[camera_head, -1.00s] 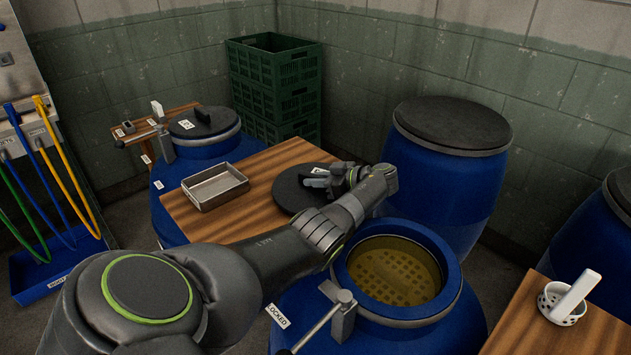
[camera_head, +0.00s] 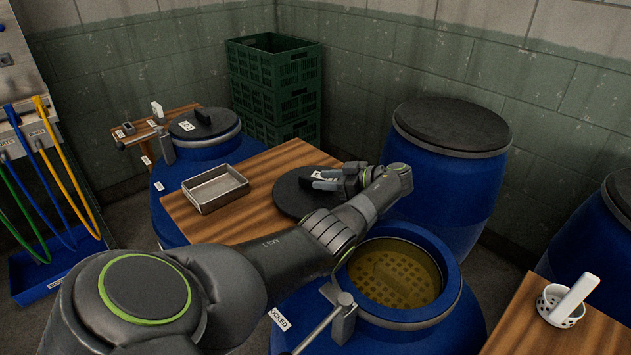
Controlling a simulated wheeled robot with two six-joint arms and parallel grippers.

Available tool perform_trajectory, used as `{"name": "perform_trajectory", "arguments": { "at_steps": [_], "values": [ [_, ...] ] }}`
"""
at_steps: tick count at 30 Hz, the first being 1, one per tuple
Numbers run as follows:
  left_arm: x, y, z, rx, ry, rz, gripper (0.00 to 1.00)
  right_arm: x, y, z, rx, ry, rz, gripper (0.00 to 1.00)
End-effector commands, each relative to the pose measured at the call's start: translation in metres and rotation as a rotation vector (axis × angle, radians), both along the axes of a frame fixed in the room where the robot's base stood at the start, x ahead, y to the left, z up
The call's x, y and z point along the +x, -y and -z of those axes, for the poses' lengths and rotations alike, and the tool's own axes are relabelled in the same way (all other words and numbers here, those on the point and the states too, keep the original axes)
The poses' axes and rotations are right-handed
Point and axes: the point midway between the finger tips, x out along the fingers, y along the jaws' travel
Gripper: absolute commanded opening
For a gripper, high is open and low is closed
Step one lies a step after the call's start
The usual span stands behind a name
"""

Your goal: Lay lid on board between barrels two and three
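The front barrel (camera_head: 440,325) stands uncovered, with a yellow perforated surface inside. The barrel behind the board (camera_head: 165,205) wears a black lid with a handle. My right gripper is not in view.
A metal tray (camera_head: 216,190) sits on the board left of the lid. A clamp lever (camera_head: 343,315) stands up at the front barrel's rim. A closed blue barrel (camera_head: 440,185) stands to the right. Green crates (camera_head: 275,90) stand behind. A white holder (camera_head: 560,305) sits on the right table.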

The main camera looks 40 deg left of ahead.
Motion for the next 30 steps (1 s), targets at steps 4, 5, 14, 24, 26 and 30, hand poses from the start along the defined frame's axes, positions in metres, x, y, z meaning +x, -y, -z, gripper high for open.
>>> {"name": "perform_trajectory", "arguments": {
  "at_steps": [4, 5, 14, 24, 26, 30],
  "values": [
    [0.012, 0.034, -0.008, -0.001, 0.004, 0.003, 0.38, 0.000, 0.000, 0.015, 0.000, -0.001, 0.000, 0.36],
    [0.014, 0.040, -0.010, -0.001, 0.004, 0.003, 0.38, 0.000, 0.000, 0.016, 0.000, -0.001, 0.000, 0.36],
    [0.024, 0.073, -0.024, 0.002, 0.003, 0.000, 0.38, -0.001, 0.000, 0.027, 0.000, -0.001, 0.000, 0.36],
    [0.025, 0.076, -0.026, 0.002, 0.003, 0.000, 0.38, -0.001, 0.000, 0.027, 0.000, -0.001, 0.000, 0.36],
    [0.025, 0.076, -0.026, 0.002, 0.003, 0.000, 0.38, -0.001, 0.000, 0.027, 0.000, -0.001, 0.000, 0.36],
    [0.025, 0.076, -0.026, 0.002, 0.003, 0.000, 0.38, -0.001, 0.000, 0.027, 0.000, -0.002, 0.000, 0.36]
  ]
}}
